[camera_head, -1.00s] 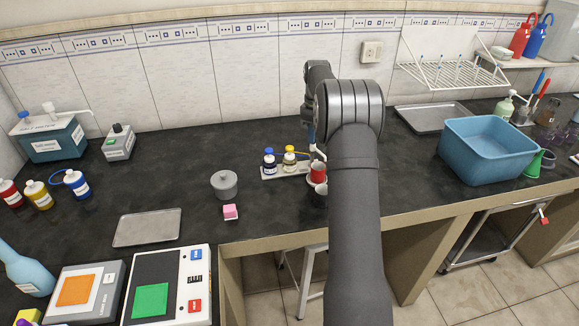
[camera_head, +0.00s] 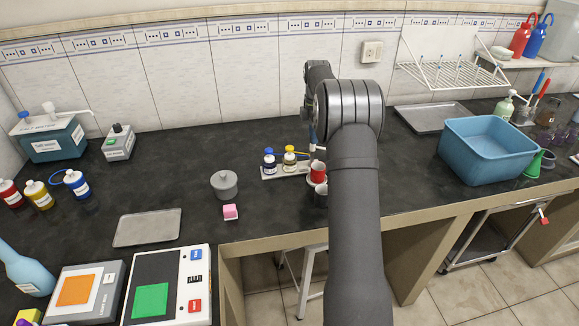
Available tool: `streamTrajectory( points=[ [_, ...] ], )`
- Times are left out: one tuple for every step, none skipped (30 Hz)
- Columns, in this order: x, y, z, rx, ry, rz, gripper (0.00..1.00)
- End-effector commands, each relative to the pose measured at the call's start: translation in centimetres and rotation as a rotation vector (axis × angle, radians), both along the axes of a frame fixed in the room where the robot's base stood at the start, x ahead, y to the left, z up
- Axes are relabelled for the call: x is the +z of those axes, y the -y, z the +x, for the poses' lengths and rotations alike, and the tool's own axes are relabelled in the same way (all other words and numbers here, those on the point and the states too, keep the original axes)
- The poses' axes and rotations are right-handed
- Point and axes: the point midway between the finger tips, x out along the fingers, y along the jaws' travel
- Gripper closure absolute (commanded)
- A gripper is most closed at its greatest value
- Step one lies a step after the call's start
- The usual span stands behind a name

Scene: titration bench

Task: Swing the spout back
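My arm covers the middle of the view, and my gripper is hidden behind it. A small whitish piece (camera_head: 318,148) shows at the arm's left edge, above a red cup (camera_head: 318,171); I cannot tell whether it is a spout or something else. A teal dispenser box (camera_head: 55,141) at the far left has a white pump top with a thin white spout (camera_head: 76,112) pointing right. Nothing touches that spout.
A small tray (camera_head: 266,173) with a blue-capped bottle (camera_head: 269,161) and a yellow-capped bottle (camera_head: 290,159) lies left of the arm. A dark cup (camera_head: 321,196) stands before the red one. A blue basin (camera_head: 487,150) is at right. The counter at centre left is mostly clear.

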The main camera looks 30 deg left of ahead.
Motion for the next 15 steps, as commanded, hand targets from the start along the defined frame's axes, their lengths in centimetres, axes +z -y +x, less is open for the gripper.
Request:
streamTrajectory(
  points=[
    [0.04, -0.04, -0.01, 0.000, 0.001, 0.001, 0.87],
    [0.04, -0.04, -0.01, 0.000, 0.001, 0.001, 0.92],
    [0.04, -0.04, -0.01, 0.000, 0.001, 0.001, 0.92],
    [0.04, -0.04, -0.01, 0.000, 0.001, 0.001, 0.92],
    [0.04, -0.04, -0.01, 0.000, 0.001, 0.001, 0.92],
    [0.04, -0.04, -0.01, 0.007, 0.001, 0.001, 0.92],
    [0.04, -0.04, -0.01, 0.018, 0.001, 0.001, 0.92],
    [0.04, -0.04, -0.01, 0.036, 0.001, 0.001, 0.92],
    [0.04, -0.04, -0.01, 0.069, 0.001, 0.001, 0.92],
    [0.04, -0.04, -0.01, 0.099, 0.001, 0.001, 0.92],
    [0.04, -0.04, -0.01, 0.133, 0.001, 0.001, 0.92],
    [0.04, -0.04, -0.01, 0.179, 0.001, 0.001, 0.92],
    [0.04, -0.04, -0.01, 0.214, 0.001, 0.001, 0.92],
    [0.04, -0.04, -0.01, 0.248, 0.001, 0.001, 0.92],
    [0.05, -0.05, -0.01, 0.294, 0.001, 0.001, 0.92]
  ],
)
